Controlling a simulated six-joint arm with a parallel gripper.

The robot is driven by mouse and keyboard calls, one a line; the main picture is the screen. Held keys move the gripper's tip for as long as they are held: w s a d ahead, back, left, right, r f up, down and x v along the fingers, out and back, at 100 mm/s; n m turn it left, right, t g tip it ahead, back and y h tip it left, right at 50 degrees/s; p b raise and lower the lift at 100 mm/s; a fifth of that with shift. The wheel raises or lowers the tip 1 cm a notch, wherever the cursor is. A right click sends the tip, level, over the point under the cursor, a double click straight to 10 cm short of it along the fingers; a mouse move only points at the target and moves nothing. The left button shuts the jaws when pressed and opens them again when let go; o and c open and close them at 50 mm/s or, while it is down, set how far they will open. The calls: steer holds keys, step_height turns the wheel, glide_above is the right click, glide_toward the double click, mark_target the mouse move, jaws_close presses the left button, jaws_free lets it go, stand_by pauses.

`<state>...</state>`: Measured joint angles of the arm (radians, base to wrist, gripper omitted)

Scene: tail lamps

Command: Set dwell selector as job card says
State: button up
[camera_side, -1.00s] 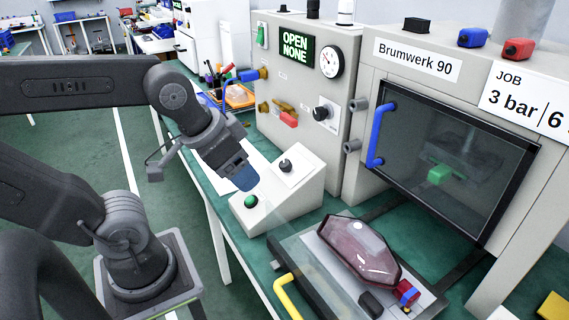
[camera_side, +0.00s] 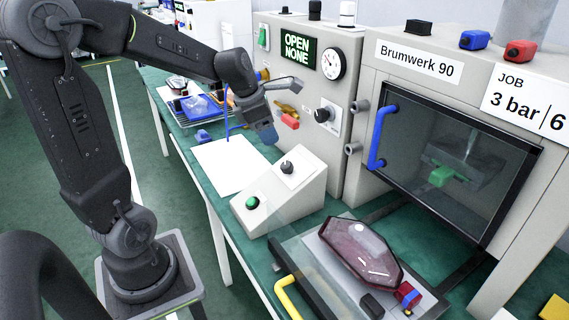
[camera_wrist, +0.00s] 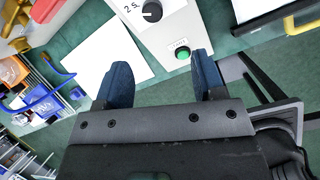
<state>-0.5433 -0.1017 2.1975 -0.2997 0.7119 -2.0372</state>
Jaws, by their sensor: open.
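A black rotary knob (camera_side: 287,167) sits on a white plate on the sloped console (camera_side: 262,222). In the wrist view the knob (camera_wrist: 152,11) is at the top edge, with a "2" and a partly unclear mark beside it. A second black knob (camera_side: 322,115) is on the upright panel. The job card (camera_side: 523,102) reads "3 bar" and "6", cut off by the picture edge. My gripper (camera_side: 266,132) is open and empty, above and left of the console knob, apart from it. In the wrist view its blue fingers (camera_wrist: 160,75) are spread.
A green button (camera_side: 251,202) is on the console, and a red valve handle (camera_side: 290,121) is on the panel. The display (camera_side: 298,51) reads "OPEN NONE". A dark red lamp (camera_side: 360,250) lies in the fixture in front. A white sheet (camera_side: 230,165) lies on the bench.

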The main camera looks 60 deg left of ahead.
mark_target(285, 165)
steer(key=w+f, duration=0.2)
steer(key=f, duration=0.2)
steer(key=w+a+f+n, duration=0.1)
steer(key=w+f, duration=0.1)
steer(key=f, duration=0.2)
steer(key=w+f+n, duration=0.1)
steer(key=f, duration=0.4)
steer(key=shift+w+a+f, duration=0.1)
steer(key=shift+w+a, duration=0.2)
steer(key=shift+w, duration=0.1)
steer(key=c, duration=0.9)
